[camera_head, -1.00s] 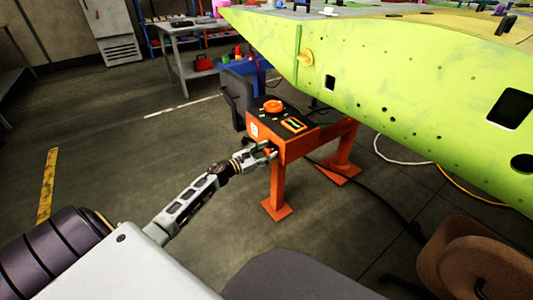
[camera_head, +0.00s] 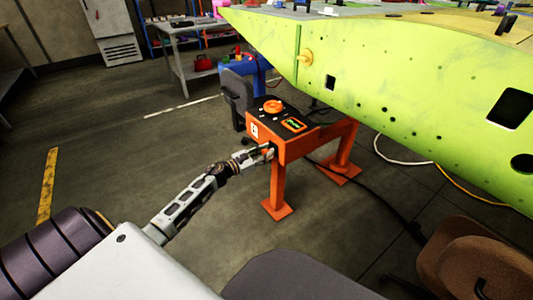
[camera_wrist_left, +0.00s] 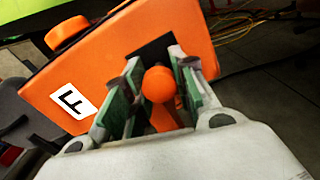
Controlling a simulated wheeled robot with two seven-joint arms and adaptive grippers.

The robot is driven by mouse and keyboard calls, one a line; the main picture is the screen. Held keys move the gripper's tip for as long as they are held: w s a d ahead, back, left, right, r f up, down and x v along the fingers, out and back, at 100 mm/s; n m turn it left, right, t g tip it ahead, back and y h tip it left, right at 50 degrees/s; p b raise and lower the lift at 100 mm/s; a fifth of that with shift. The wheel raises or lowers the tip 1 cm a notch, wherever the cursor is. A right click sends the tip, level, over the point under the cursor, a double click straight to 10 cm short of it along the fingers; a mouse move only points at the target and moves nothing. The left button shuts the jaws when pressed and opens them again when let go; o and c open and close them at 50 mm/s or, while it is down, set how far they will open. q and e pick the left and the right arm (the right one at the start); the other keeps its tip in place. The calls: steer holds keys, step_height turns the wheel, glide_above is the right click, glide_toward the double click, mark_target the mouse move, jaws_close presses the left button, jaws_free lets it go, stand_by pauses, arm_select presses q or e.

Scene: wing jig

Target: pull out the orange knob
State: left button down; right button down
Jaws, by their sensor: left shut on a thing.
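The orange knob (camera_wrist_left: 158,85) is a round ball on an orange stem in the left wrist view. It stands in front of a dark opening (camera_wrist_left: 152,52) in the side of an orange control box (camera_head: 292,147). My left gripper (camera_head: 268,151) is at the box's near left side. In the left wrist view its green-padded fingers (camera_wrist_left: 160,88) lie on both sides of the knob, shut on it. In the head view the fingers mostly hide the knob. My right gripper is not in view.
The box stands on orange legs and has a round orange dial (camera_head: 273,106) and a small screen (camera_head: 294,124) on top. A large green wing (camera_head: 430,105) overhangs at the right. A brown chair (camera_head: 465,255) is at lower right. The floor at left is clear.

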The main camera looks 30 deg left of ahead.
arm_select(q)
steer(key=shift+v, duration=1.1)
steer(key=shift+s, duration=0.1)
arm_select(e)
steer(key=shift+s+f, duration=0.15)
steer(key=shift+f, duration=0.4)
arm_select(q)
steer(key=shift+a, duration=0.1)
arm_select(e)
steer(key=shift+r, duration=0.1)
arm_select(q)
steer(key=c, duration=1.3)
jaws_free()
steer(key=shift+f, duration=0.1)
steer(key=shift+o, duration=0.3)
steer(key=shift+s+f, duration=0.15)
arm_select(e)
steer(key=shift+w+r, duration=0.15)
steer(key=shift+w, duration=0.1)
